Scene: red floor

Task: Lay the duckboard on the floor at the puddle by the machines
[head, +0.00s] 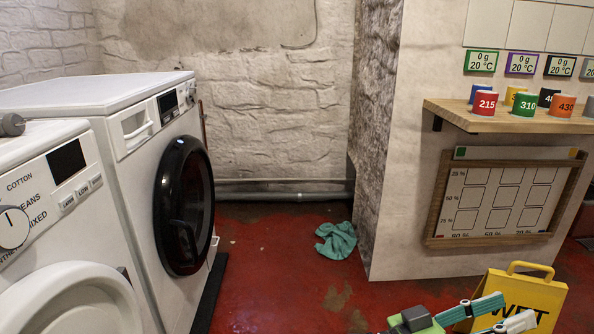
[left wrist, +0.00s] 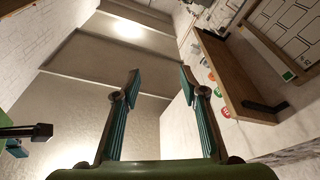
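My left gripper (head: 519,307) is at the bottom right of the head view, in front of the yellow wet-floor sign (head: 530,289). Its teal-padded fingers are apart with nothing between them; the left wrist view shows the same open, empty gripper (left wrist: 163,82). A green and dark part with a teal pad at that view's left edge looks like my right gripper (left wrist: 25,135), cut off by the frame. Two white washing machines (head: 135,135) stand along the left. The red floor (head: 270,270) has dull stains (head: 337,298); I cannot tell a puddle. I see no duckboard.
A crumpled green cloth (head: 337,240) lies on the floor near the wall corner. A wooden shelf (head: 500,116) with several coloured cups and a framed chart (head: 505,198) are on the right wall. A pipe (head: 285,195) runs along the back wall. Floor beside the machines is mostly clear.

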